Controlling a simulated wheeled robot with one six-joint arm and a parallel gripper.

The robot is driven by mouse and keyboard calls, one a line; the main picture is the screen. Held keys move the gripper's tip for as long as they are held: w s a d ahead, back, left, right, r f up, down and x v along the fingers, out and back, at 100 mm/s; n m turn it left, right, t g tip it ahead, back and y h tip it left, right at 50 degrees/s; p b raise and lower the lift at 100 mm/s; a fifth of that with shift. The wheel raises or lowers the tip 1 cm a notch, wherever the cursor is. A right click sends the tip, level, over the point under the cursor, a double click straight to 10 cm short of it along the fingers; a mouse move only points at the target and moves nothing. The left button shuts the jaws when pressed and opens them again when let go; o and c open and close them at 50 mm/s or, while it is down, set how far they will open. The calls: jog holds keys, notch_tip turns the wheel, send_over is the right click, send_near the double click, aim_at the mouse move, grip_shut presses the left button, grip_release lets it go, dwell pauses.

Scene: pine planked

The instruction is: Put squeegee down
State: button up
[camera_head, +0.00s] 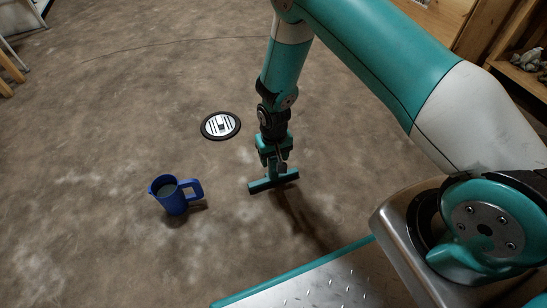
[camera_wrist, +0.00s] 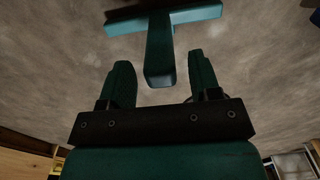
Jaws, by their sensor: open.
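The squeegee (camera_head: 273,182) is teal, with a wide head and a short handle. In the head view it is directly below my gripper (camera_head: 274,152), its head low near the brown floor and its handle up toward the fingers. In the wrist view the squeegee (camera_wrist: 160,45) has its handle end pointing between the two fingertips of my gripper (camera_wrist: 160,75). The fingers are apart, with a visible gap on each side of the handle. I cannot tell whether the head rests fully on the floor.
A blue jug (camera_head: 172,196) stands on the floor to the left. A wooden shelf (camera_head: 520,72) is at the upper right. My metal base fills the lower right. Open floor surrounds the squeegee on the left.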

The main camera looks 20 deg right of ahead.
notch_tip(320, 180, up, 10)
jog(key=p, duration=0.5)
jog(key=shift+f, duration=0.15)
jog(key=s+a+r+n+y, duration=0.1)
jog(key=s+a+r, duration=0.15)
jog(key=r, duration=0.95)
jog(key=s+a+r+n+y, duration=0.2)
jog(key=s+r, duration=0.2)
jog(key=r, duration=0.8)
jog(key=s+r+n, duration=0.2)
jog(key=s+r, duration=0.4)
jog(key=s, duration=0.2)
jog(key=s+r+n+y, duration=0.1)
jog(key=s+r+n, duration=0.1)
jog(key=s+r, duration=0.4)
jog(key=s, duration=0.3)
jog(key=shift+r, duration=0.2)
jog(key=shift+s+a, duration=0.1)
